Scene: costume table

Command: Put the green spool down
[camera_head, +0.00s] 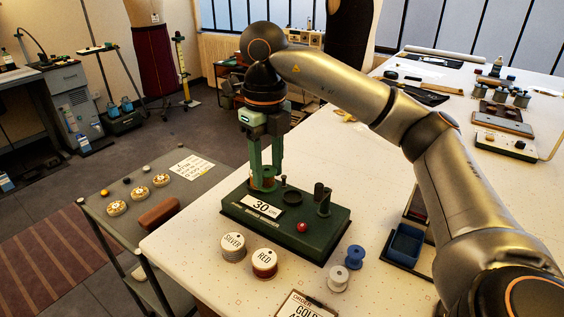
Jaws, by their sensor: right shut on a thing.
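My right gripper (265,178) reaches down from above, its two green fingers shut on a small spool (268,183) at the left rear of a green winder base (285,225). The spool is mostly hidden by the fingers; an orange-brown part of it shows, and its green colour is hard to tell from the fingers. I cannot tell whether it rests on the base or hangs just above it. My left gripper is not in view.
The base carries a "30" sign (262,206), a red knob (302,227) and dark posts (323,198). Silver (233,247) and red (264,263) labelled spools, a white spool (338,279) and a blue spool (354,257) stand in front. A blue tray (405,243) lies right.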

